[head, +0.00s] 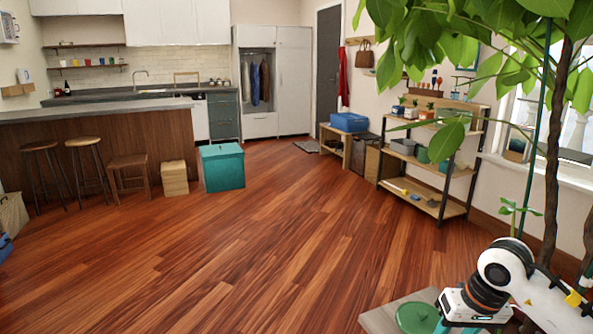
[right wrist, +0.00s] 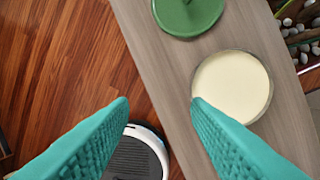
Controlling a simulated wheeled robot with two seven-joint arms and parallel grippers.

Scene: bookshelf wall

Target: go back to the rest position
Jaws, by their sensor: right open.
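My right gripper (right wrist: 160,101) is open, its two teal fingers spread wide with nothing between them. In the right wrist view it hangs over the edge of a grey wooden bench, with bare floor to its left. In the head view my right arm reaches in at the lower right, beside a tall plant, and its gripper is mostly cut off by the bottom edge. My left gripper is not in view.
The bench (head: 378,318) carries a round green lid (right wrist: 188,12) and a round cream-topped object (right wrist: 231,86). A leafy plant (head: 556,140) stands close to my right arm. A shelf rack (head: 447,208) stands beyond. The middle floor (head: 270,240) is clear.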

